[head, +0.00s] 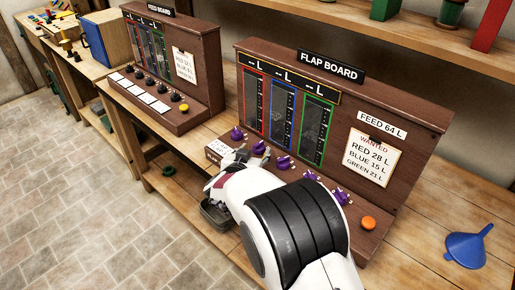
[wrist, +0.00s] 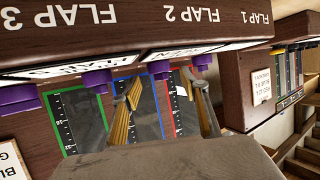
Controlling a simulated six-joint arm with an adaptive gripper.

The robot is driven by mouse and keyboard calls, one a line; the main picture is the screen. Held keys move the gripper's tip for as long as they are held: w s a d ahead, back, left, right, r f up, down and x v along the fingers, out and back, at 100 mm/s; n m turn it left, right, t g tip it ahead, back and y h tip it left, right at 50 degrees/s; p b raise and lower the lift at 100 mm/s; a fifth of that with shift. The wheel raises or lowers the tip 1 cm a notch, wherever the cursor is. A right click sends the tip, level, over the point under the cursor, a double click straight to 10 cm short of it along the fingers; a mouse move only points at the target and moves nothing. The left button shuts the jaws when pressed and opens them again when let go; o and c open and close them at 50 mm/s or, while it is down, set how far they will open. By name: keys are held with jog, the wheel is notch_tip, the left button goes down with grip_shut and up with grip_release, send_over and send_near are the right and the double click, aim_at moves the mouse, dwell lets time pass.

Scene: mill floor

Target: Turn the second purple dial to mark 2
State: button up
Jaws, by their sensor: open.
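The flap board (head: 400,118) carries a row of several purple dials along its lower front ledge. The second purple dial from the left (head: 260,148) is just beyond my gripper (head: 246,157). In the wrist view, where the board appears upside down, my gripper (wrist: 160,84) is open, with one finger on each side of what looks like this dial (wrist: 158,68). I cannot tell whether the fingers touch it. The first dial (head: 237,133) and third dial (head: 284,163) stand close on either side. The dial's pointer and marks are not readable.
An orange button (head: 369,222) sits at the ledge's right end. A note (head: 373,158) on the board reads red 28 L, blue 15 L, green 21 L. The feed board (head: 175,60) stands to the left. A blue funnel (head: 467,246) lies on the bench at right.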

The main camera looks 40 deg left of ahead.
aim_at(258, 148)
jog(key=shift+x, duration=1.8)
jog(key=c, duration=1.1)
